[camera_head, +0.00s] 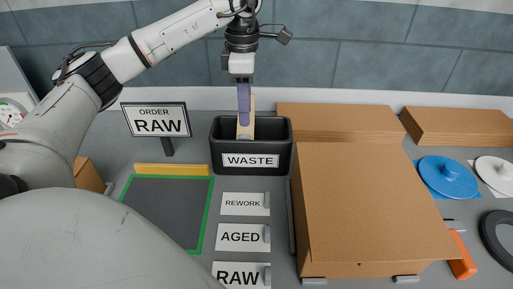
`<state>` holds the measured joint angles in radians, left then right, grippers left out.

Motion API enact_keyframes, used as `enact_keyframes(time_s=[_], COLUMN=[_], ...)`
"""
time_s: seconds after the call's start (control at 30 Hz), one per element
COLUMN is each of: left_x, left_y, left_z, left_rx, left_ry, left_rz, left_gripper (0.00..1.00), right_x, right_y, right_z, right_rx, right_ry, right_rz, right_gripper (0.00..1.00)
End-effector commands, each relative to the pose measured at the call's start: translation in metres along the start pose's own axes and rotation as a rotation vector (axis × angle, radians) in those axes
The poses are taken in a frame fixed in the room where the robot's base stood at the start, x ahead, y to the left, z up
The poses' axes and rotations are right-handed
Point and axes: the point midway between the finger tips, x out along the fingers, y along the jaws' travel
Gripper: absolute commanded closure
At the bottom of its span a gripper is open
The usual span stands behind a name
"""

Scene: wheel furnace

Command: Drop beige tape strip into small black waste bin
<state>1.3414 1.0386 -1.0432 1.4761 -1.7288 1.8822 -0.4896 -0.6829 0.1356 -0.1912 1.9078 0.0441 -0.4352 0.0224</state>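The small black waste bin (223,141), labelled WASTE, stands at the middle of the table, near the back. My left gripper (244,120) points straight down over it, its purple fingers reaching into the bin opening. The beige tape strip (252,126) stands upright right beside and partly behind the fingers. Its lower part is inside the bin and its top rises above the rim. The fingers overlap in this view, so I cannot tell whether they grip the strip. My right gripper is not in view.
An ORDER RAW sign (158,121) stands left of the bin, with a yellow bar (172,169) and green-edged mat (165,205) below it. A large cardboard box (375,205) is close on the right. REWORK, AGED (243,237) and RAW labels lie in front.

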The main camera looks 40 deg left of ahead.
Motion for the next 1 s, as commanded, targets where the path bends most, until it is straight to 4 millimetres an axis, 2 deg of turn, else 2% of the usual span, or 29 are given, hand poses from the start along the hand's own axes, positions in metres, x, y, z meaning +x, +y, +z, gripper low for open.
enact_keyframes(time_s=[0.23,0.37,0.6,0.73,0.9,1.0], left_x=[0.000,-0.009,-0.054,-0.083,-0.101,-0.103], left_y=[0.000,0.000,0.000,0.001,0.000,0.000], left_z=[0.000,0.001,0.001,0.000,0.000,0.000], left_rx=[0.000,0.000,0.001,-0.001,-0.001,0.000], left_ry=[0.000,-0.002,-0.004,-0.002,-0.001,0.000], left_rz=[0.000,0.002,0.003,0.004,0.001,0.000], left_gripper=[0.69,0.69,0.69,0.69,0.69,0.69], right_x=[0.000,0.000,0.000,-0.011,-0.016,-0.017], right_y=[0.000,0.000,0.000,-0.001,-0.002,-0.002], right_z=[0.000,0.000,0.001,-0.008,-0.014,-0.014], right_rx=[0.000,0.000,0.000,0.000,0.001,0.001], right_ry=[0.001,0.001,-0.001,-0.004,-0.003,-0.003], right_rz=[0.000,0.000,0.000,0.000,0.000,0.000], right_gripper=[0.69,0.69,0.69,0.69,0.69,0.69])
